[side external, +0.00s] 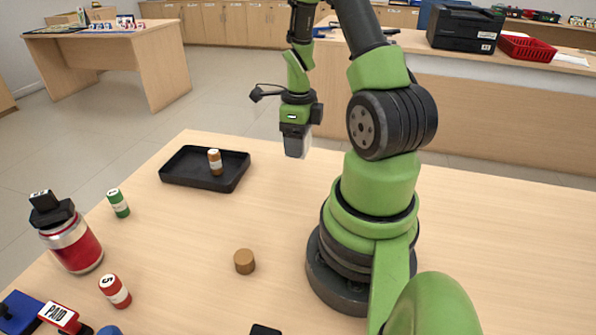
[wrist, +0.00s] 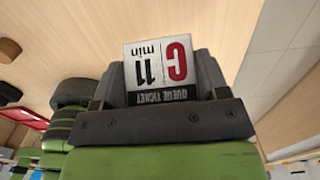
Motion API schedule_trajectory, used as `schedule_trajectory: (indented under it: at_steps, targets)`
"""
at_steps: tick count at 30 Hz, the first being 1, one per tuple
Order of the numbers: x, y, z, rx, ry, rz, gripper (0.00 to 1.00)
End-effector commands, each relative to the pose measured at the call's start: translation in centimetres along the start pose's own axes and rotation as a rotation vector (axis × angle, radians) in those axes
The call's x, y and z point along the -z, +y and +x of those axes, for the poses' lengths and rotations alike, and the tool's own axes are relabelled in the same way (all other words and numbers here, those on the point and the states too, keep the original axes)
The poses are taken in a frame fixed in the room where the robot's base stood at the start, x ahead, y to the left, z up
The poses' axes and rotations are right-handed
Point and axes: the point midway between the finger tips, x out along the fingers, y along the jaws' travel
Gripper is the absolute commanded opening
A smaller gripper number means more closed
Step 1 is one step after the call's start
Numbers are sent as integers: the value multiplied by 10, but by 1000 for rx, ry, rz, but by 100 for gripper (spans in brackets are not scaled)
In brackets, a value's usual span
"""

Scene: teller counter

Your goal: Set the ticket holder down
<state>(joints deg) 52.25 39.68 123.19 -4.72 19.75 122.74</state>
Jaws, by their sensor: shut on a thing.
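The ticket holder (wrist: 158,66) is a small block with a white face reading "C 11 min" and a dark band reading "QUEUE TICKET", upside down in the wrist view. My gripper (wrist: 163,92) is shut on it, with a dark finger on each side. In the side external view my gripper (side external: 295,130) points down, and the ticket holder (side external: 297,146) shows below it as a pale grey block. It appears to be held above the far part of the wooden counter (side external: 200,235). The exact gap to the counter is hard to tell.
A black tray (side external: 180,177) holding a brown-labelled roll (side external: 215,161) lies left of my gripper. The counter between tray and arm is clear.

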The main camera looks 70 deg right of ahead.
Motion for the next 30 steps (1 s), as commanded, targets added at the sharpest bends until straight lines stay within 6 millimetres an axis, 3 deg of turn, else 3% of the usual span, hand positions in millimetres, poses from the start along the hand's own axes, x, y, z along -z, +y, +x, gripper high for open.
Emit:
schedule_trajectory:
  at_steps: [3,15,29,30]
  targets:
    - [0,1,21,-4,3,-3,44]
    - [0,1,68,-3,2,-3,44]
    - [-1,0,77,0,0,-3,44]
    - [-1,0,77,0,-1,-3,72]
